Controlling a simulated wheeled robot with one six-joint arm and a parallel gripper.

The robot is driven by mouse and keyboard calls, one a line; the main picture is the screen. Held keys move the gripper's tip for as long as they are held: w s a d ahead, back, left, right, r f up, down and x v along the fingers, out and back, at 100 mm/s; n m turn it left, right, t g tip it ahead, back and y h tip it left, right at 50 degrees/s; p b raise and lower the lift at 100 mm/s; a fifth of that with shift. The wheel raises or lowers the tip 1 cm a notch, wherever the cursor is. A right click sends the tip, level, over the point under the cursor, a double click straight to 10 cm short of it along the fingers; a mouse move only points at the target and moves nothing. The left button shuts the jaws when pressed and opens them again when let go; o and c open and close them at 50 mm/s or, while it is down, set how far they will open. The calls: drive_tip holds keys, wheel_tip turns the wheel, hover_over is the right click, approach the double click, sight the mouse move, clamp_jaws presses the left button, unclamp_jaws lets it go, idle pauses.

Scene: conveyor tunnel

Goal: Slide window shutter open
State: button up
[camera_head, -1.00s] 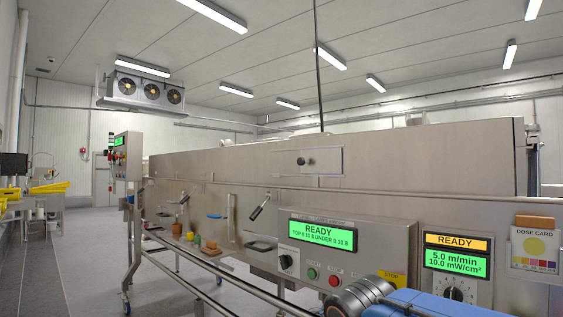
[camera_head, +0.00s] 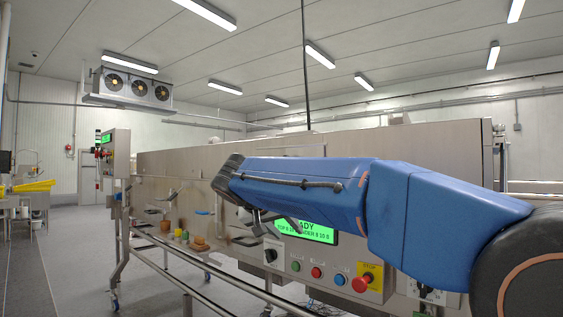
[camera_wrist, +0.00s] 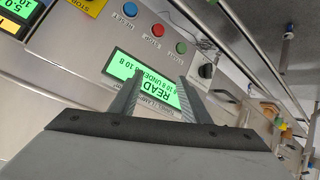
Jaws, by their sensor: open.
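The window shutter, a small plate with dark knobs on the steel tunnel's side in the earlier head view, is hidden now behind my blue arm. Only a thin edge of what looks like its frame (camera_head: 290,148) shows above the arm. My gripper (camera_head: 272,228) is open and empty, in front of the control panel and below the shutter's height. In the wrist view my gripper (camera_wrist: 158,88) has its two fingers apart, with the green READY display (camera_wrist: 155,82) behind them. The shutter is not in the wrist view.
The steel tunnel (camera_head: 180,165) runs across the view. The control panel has a red stop button (camera_head: 360,284), several smaller buttons and a black knob (camera_head: 270,255) close to my gripper. Small pots and a sponge (camera_head: 200,243) sit on a ledge. Open floor (camera_head: 75,260) lies at left.

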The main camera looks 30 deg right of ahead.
drive_tip(key=w+a+r+m+h, duration=0.2)
drive_tip(key=w+r+m+h, duration=0.25)
drive_tip(key=w+r, duration=0.7)
drive_tip(key=m+h, duration=0.3)
drive_tip(key=m, duration=0.2)
approach(284, 158)
drive_tip(key=shift+t, duration=0.3)
drive_tip(key=x, duration=0.8)
drive_tip(key=shift+s+d+f, duration=0.1)
drive_tip(key=shift+d+f, duration=0.05)
drive_tip(key=shift+d, duration=0.25)
clamp_jaws()
